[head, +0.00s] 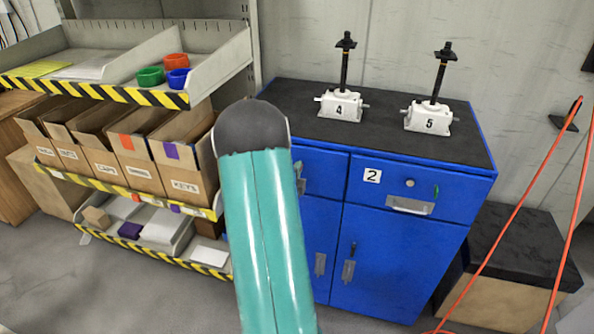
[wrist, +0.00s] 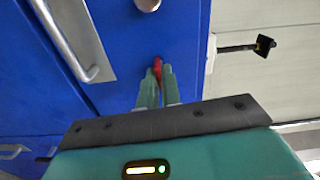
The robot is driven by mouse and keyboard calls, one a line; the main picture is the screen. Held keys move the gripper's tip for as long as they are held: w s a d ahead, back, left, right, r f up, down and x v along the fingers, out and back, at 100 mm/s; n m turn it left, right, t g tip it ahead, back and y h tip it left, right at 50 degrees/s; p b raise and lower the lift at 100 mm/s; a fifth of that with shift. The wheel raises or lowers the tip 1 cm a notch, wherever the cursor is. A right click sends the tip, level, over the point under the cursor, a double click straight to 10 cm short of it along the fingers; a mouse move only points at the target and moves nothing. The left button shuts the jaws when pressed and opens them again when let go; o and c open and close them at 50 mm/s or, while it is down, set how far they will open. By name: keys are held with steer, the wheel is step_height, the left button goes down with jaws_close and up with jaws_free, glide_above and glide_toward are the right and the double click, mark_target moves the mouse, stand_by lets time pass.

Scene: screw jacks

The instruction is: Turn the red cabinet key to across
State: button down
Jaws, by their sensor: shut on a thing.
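The blue cabinet (head: 398,256) stands against the wall; in the wrist view its blue front (wrist: 110,85) fills the left and middle. The red key (wrist: 157,66) shows at the cabinet front as a small red piece between the tips of my gripper (wrist: 157,80). The two pale green fingers are closed on it. Most of the key is covered by the fingers, so I cannot tell its angle clearly.
A silver handle (wrist: 82,42) and a round metal lock or knob (wrist: 148,4) are near the fingers. A green key or tag (head: 436,190) is on the right drawer. White jacks 4 (head: 340,106) and 5 (head: 429,118) stand on top. Shelving (head: 125,92) is at left.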

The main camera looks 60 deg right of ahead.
steer(key=shift+m, duration=0.6)
steer(key=c, duration=1.6)
jaws_free()
steer(key=s+a, duration=0.2)
steer(key=a, duration=1.1)
steer(key=shift+a, duration=0.35)
